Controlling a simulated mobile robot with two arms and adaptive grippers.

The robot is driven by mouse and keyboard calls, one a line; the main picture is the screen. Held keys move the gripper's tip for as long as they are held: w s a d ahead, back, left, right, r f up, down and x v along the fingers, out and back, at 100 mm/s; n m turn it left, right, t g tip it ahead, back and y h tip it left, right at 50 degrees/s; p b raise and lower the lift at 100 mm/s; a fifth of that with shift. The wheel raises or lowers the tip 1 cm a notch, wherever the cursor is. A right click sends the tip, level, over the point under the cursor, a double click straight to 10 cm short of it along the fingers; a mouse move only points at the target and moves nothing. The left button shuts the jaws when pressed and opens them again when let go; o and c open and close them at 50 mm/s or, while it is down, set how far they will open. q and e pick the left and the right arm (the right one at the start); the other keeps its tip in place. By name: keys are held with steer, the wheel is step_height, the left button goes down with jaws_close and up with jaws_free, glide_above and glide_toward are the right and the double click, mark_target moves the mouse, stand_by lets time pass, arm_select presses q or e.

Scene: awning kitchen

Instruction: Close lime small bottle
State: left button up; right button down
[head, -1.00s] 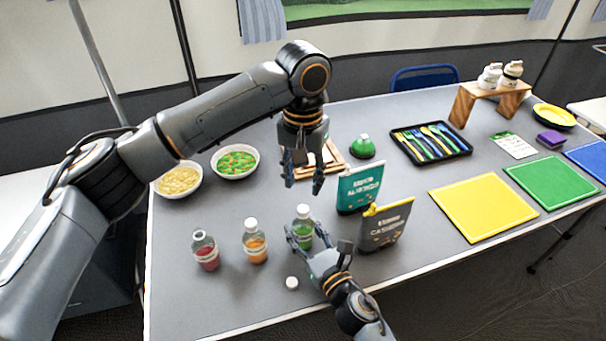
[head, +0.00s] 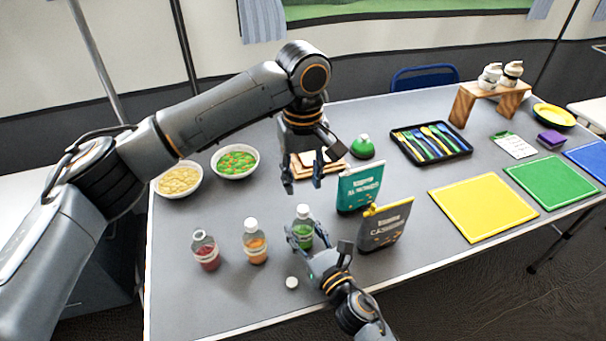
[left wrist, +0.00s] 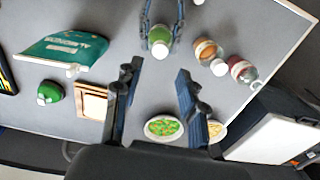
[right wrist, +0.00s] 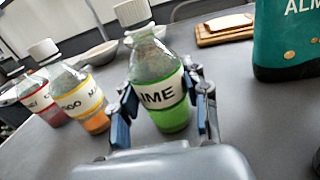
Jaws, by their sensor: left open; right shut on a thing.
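The lime bottle (head: 304,229) is clear with green liquid and stands upright near the front of the table. Its "LIME" label shows in the right wrist view (right wrist: 158,96). A white cap (right wrist: 132,12) sits at the top of its neck; I cannot tell whether it is tight. My right gripper (head: 312,247) is shut around the lime bottle's body, one finger on each side. My left gripper (head: 302,183) is open and empty, pointing down, above and behind the bottle in the head view. The bottle shows beyond its fingertips in the left wrist view (left wrist: 160,40).
An orange bottle (head: 254,246) with a white cap and an uncapped red bottle (head: 206,252) stand to the left. A loose white cap (head: 291,282) lies in front. Teal (head: 358,188) and grey (head: 386,226) pouches stand close on the right. Two bowls (head: 235,161) are behind.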

mark_target(303, 208)
arm_select(q)
step_height(303, 208, down, 8)
steer(key=shift+r, duration=0.2)
steer(key=shift+c, duration=0.4)
jaws_close()
